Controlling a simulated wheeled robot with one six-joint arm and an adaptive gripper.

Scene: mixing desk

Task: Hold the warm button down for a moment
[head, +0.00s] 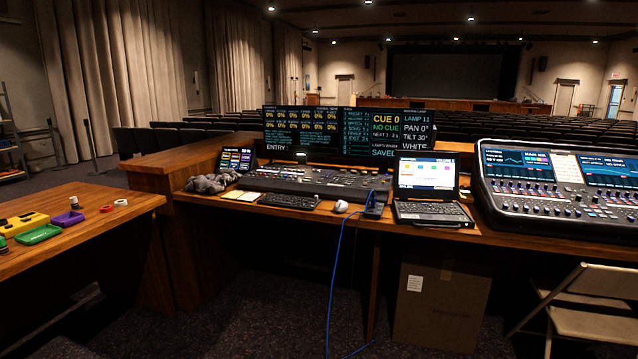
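I cannot make out a warm button by its label. A small dark tablet (236,160) with coloured tiles on its screen stands tilted at the left of the desk; its labels are too small to read. A lighting console (318,181) with rows of small controls sits in front of two dark monitors. The left monitor (299,131) shows yellow percentages. The right monitor (385,134) shows "CUE 0", "NO CUE", "LAMP 11", "PAN 0°", "TILT 30°" and "WHITE". My gripper is not in view.
A laptop (428,185), a keyboard (289,201), a white mouse (341,206) and a crumpled grey cloth (207,184) lie on the desk. A large sound mixer (560,190) is at right. A cardboard box (440,300), folding chair (585,305) and hanging blue cable (333,270) stand in front.

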